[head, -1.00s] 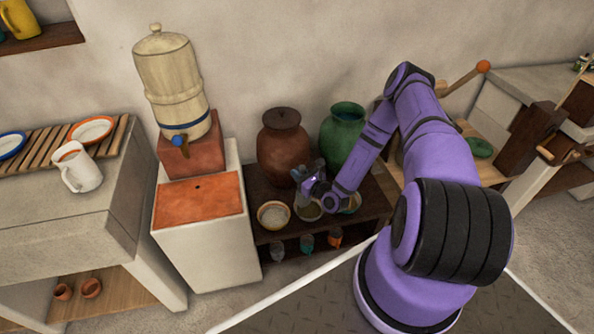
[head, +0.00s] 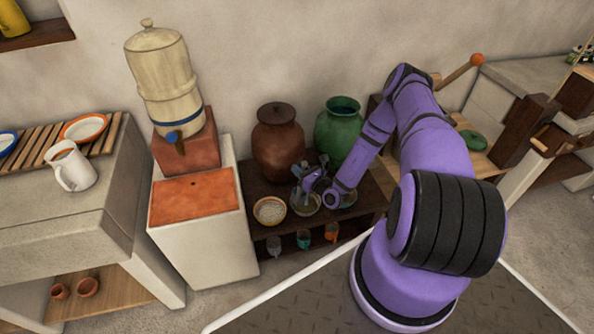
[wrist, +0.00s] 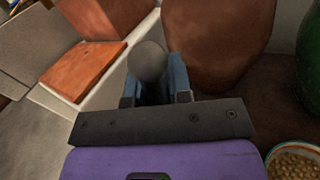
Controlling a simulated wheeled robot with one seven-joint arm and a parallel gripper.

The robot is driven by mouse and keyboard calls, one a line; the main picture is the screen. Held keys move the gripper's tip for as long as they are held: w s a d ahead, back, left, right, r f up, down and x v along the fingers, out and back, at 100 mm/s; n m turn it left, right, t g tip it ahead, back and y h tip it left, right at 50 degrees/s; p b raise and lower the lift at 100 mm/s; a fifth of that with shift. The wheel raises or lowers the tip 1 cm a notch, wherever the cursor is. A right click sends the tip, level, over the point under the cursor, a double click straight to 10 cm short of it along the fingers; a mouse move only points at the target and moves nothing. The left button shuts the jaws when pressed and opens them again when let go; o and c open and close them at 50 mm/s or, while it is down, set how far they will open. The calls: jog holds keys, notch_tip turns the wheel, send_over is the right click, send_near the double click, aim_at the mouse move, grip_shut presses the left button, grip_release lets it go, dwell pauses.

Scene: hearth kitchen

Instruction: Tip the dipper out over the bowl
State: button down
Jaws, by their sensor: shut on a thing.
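My gripper (wrist: 155,88) is shut on a dark grey, round-ended piece (wrist: 148,60), seemingly the dipper, between its blue fingers in the wrist view. The dipper's cup and tilt cannot be made out. In the head view my gripper (head: 310,178) is over the dark low shelf, just above and behind the middle bowl. The left bowl (head: 270,210) has an orange-brown rim and pale, grainy contents. The middle bowl (head: 305,204) stands beside it, with contents I cannot tell. A right bowl (head: 347,198) is partly hidden by my arm. Which bowl the task means is unclear.
A brown lidded jar (head: 277,141) and a green jar (head: 338,128) stand close behind my gripper. Several small cups (head: 303,240) are on the lower shelf. A water dispenser (head: 165,80) stands left. In the wrist view a bowl of round, tan bits (wrist: 296,160) is lower right.

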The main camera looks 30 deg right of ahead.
jog(key=d+f+m+t+h, duration=0.1)
jog(key=d+f+m+h, duration=0.1)
jog(key=d+f+m, duration=0.4)
jog(key=d+f+m+t+h, duration=0.1)
jog(key=d+f+m, duration=0.5)
jog(key=d+m, duration=0.7)
jog(key=shift+w+d+f+m+h, duration=0.2)
jog(key=shift+w+f+m+h, duration=0.1)
jog(key=shift+m+h, duration=0.1)
dwell(3.6)
jog(key=shift+f, duration=0.1)
